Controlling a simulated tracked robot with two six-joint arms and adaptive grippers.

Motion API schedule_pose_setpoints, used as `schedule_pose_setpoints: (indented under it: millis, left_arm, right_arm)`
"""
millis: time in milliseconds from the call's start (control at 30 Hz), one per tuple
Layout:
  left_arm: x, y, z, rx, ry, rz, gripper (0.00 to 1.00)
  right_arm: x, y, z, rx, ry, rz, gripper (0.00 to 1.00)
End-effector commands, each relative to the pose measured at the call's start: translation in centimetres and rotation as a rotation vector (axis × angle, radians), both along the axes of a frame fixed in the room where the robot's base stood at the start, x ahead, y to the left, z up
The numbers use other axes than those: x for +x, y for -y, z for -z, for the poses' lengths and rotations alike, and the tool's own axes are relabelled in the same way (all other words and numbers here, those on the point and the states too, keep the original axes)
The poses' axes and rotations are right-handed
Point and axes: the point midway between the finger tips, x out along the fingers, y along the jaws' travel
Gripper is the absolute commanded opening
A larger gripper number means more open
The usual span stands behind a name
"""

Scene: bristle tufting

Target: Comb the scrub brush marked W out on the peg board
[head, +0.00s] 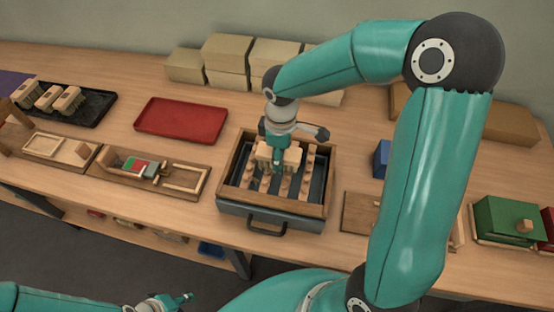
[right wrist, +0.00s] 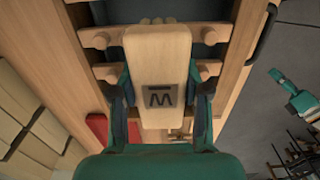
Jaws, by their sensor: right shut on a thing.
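The scrub brush (head: 287,156) has a pale wooden block. In the right wrist view its block (right wrist: 158,60) bears a dark mark that reads as W there, with a bar above it. My right gripper (head: 277,158) is shut on this brush, one finger on each side. The brush is over the peg board (head: 270,203), a wooden frame with rows of wooden pegs above a dark tray. The bristles are mostly hidden, so I cannot tell how deep they sit among the pegs. My left gripper (head: 184,298) is low at the bottom, away from the table; its jaws are too small to read.
A black tray (head: 97,108) at the far left holds three brushes. A red tray (head: 181,120) lies empty between it and the peg board. Wooden fixtures (head: 150,178) line the front left. Cardboard boxes (head: 226,52) stand behind. A green box (head: 503,218) is at the right.

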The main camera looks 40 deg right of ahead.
Motion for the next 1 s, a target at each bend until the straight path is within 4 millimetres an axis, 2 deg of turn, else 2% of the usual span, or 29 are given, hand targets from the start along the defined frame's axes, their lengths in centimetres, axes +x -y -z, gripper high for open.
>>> schedule_pose_setpoints:
  millis: [267,700,1000]
  left_arm:
    - [0.0,0.0,-0.3,0.000,0.000,0.000,0.40]
    - [0.0,0.0,-1.3,0.000,0.000,0.000,0.40]
    - [0.0,0.0,-0.7,0.000,0.000,0.000,0.40]
  right_arm:
    - [0.6,0.7,-0.1,0.000,0.000,0.000,0.18]
    - [2.7,3.2,-0.1,-0.001,0.001,0.001,0.18]
    - [2.3,2.7,0.1,0.000,0.003,-0.001,0.18]
